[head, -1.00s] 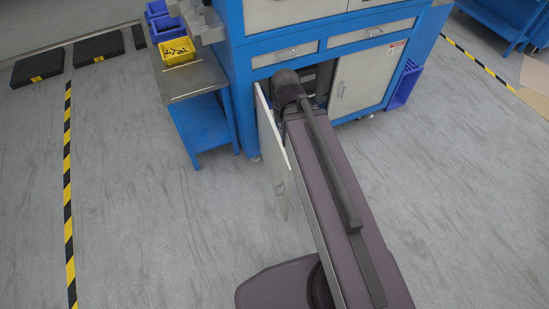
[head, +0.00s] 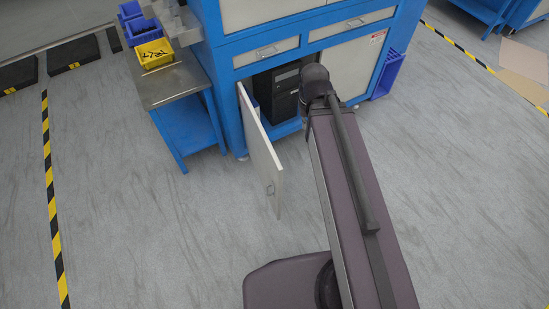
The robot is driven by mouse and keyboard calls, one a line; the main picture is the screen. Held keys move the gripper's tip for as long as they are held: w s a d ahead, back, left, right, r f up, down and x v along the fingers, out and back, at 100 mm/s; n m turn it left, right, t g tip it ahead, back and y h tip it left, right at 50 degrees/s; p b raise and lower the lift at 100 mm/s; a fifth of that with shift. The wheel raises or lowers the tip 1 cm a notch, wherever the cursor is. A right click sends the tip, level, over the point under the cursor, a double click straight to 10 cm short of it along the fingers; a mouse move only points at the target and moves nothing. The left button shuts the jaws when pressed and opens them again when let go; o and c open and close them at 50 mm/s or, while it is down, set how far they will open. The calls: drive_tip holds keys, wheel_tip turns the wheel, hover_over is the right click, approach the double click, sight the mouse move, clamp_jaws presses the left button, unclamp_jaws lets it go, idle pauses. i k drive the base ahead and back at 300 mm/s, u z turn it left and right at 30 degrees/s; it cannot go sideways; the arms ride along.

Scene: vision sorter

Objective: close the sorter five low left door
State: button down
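The sorter (head: 217,59) is a blue cabinet with pale drawers and doors. Its low left door (head: 261,146) is a pale panel that stands wide open, swung out toward me from its left hinge side. Dark boxy equipment (head: 285,92) shows inside the open compartment. My arm reaches from the lower right toward the cabinet front, to the right of the open door, with a visible gap between them. My gripper cannot be made out; the arm's links hide that area.
The low right door (head: 352,68) looks shut. A metal-topped side table (head: 176,82) with a yellow bin (head: 154,53) stands left of the cabinet. A purple-blue crate (head: 389,72) is at the cabinet's right. The grey floor left of the door is clear.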

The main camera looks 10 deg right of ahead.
sight(269, 167)
drive_tip(key=z, duration=0.2)
drive_tip(key=k, duration=1.6)
drive_tip(key=u, duration=0.3)
drive_tip(key=i, duration=1)
drive_tip(key=u, duration=0.05)
